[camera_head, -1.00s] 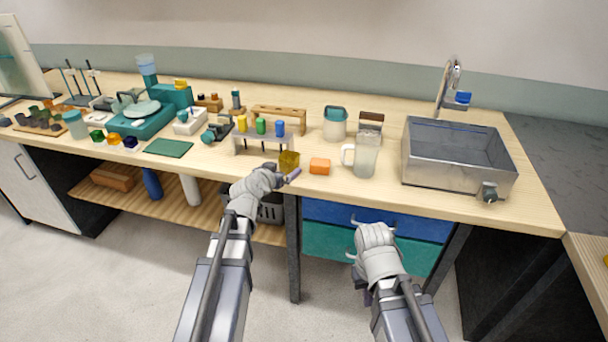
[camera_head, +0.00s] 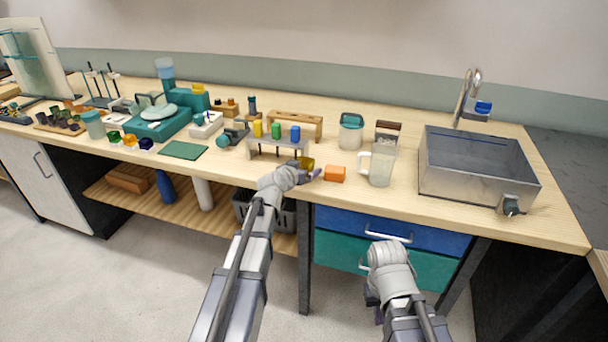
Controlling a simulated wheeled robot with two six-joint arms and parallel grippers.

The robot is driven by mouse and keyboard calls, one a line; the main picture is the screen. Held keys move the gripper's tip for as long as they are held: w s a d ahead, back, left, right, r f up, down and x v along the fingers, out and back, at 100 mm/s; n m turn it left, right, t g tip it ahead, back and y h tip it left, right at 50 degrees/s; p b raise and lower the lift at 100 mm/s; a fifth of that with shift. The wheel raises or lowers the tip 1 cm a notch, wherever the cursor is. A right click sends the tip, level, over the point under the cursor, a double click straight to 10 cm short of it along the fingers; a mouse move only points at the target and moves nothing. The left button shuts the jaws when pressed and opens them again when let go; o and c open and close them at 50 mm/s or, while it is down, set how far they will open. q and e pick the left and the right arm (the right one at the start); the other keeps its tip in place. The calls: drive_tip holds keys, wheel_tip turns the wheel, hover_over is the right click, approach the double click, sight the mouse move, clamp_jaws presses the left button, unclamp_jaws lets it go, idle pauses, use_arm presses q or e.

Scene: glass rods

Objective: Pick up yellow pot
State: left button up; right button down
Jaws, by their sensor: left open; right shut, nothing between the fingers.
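A small dark yellow pot (camera_head: 307,162) stands near the front edge of the bench, left of an orange block (camera_head: 334,174). My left gripper (camera_head: 309,174) is at the near side of the pot and hides its lower part. Its fingers are open and small in view; I cannot tell whether they touch the pot. My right gripper (camera_head: 373,298) hangs in front of the drawers, below the bench top, shut and empty.
A grey rack with yellow, green and blue-topped tubes (camera_head: 277,148) stands just behind the pot. A clear jug (camera_head: 381,166) and a metal sink (camera_head: 477,185) are to the right. A green mat (camera_head: 184,150) lies to the left.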

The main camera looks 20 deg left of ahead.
use_arm(q)
drive_tip(key=shift+c, duration=0.4)
drive_tip(key=shift+w, duration=0.1)
drive_tip(key=c, duration=1.4)
drive_tip(key=shift+r, duration=0.1)
wheel_tip(320, 180, up, 18)
drive_tip(key=p, duration=1.8)
